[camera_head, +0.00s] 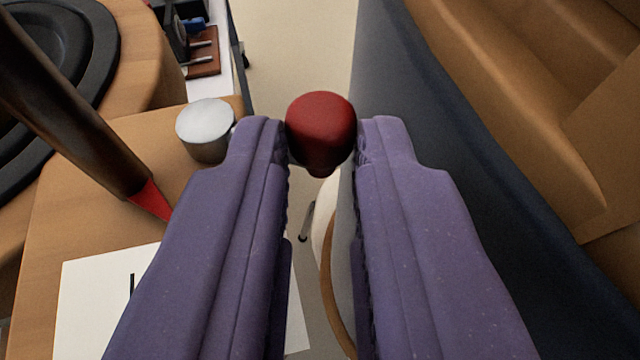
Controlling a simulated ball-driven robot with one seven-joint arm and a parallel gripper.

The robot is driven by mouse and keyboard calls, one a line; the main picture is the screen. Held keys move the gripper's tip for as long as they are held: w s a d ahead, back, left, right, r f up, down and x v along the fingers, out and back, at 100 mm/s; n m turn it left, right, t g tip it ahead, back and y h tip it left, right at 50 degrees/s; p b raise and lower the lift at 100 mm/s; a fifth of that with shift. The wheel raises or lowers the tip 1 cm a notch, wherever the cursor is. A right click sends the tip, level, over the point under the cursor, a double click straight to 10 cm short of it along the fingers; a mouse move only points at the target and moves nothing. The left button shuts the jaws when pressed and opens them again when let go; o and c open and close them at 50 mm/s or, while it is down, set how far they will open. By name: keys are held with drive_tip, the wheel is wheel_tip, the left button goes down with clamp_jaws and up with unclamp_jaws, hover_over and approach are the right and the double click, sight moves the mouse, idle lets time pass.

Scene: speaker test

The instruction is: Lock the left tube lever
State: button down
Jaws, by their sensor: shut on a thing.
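My gripper (322,140) shows in the head camera view as two long purple fingers reaching up from the bottom edge. Its fingertips are shut on a red rounded knob (320,118), with one finger on each side. The knob looks like the end of a lever; the rest of the lever is hidden or hard to make out. A silver metal cylinder (206,128) stands just left of the left fingertip. I cannot tell whether the cylinder and the knob are joined.
A wooden surface (75,215) with a white sheet (90,300) lies at left. A dark rod with a red tip (150,198) slants over it. A black ringed speaker cone (50,60) is at upper left. A dark panel with a wooden piece (540,110) closes off the right. Pale floor shows between.

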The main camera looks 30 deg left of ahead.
drive_tip(key=shift+w+d+n+g+y+p, duration=0.1)
drive_tip(key=shift+w+n+g+y+p, duration=0.2)
drive_tip(key=shift+n+y+p, duration=0.25)
drive_tip(key=shift+w+d+n+g+y+p, duration=0.1)
drive_tip(key=shift+w+n+g+y+p, duration=0.15)
drive_tip(key=shift+n+y+p, duration=0.25)
drive_tip(key=shift+a, duration=0.1)
drive_tip(key=c, duration=1)
unclamp_jaws()
drive_tip(key=shift+c, duration=0.2)
